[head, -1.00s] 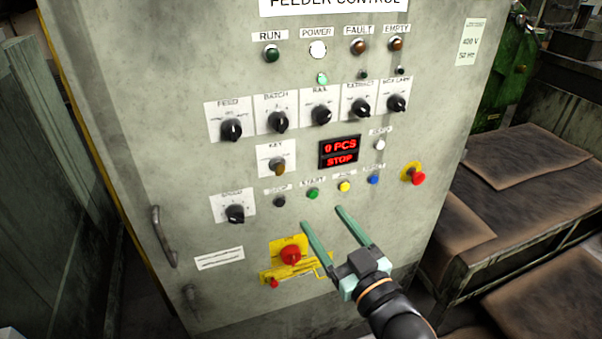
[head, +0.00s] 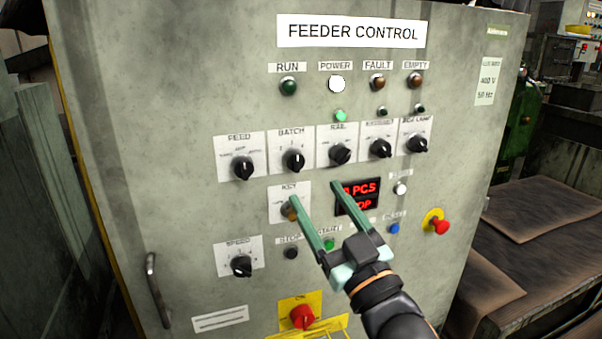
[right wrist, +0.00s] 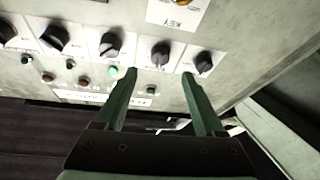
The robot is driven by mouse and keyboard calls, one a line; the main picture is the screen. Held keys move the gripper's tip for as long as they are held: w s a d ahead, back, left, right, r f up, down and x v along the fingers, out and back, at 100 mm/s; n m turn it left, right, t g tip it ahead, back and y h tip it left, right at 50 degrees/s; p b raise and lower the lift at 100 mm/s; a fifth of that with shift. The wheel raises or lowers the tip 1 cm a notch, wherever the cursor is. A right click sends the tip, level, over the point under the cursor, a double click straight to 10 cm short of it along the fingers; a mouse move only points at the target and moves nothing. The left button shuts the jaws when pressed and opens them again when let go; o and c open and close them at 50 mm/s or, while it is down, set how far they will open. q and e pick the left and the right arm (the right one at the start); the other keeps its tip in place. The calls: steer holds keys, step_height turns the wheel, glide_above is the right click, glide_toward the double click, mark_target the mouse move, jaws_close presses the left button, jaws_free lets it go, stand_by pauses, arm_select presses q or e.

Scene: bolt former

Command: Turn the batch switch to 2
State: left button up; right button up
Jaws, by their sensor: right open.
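The batch switch (head: 293,160) is a black rotary knob on a white plate, second from the left in the upper row of the grey feeder control panel. Its white pointer mark faces roughly up; the numbers are too small to read. My right gripper (head: 313,192) is open and empty, with its fingertips below the batch switch and apart from it, in front of the key switch and display. The right wrist view shows the panel upside down, with the batch knob (right wrist: 160,53) between the fingers. My left gripper is not in view.
The feed switch (head: 243,168) and rail switch (head: 340,154) flank the batch switch closely. The key switch (head: 288,212) is partly hidden by a finger. Red display (head: 361,188), push buttons and a red emergency stop (head: 440,227) lie lower. Indicator lamps sit above the row.

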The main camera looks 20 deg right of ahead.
mark_target(299, 167)
steer(key=x, duration=0.7)
steer(key=shift+w, duration=0.1)
jaws_close()
stand_by(0.5)
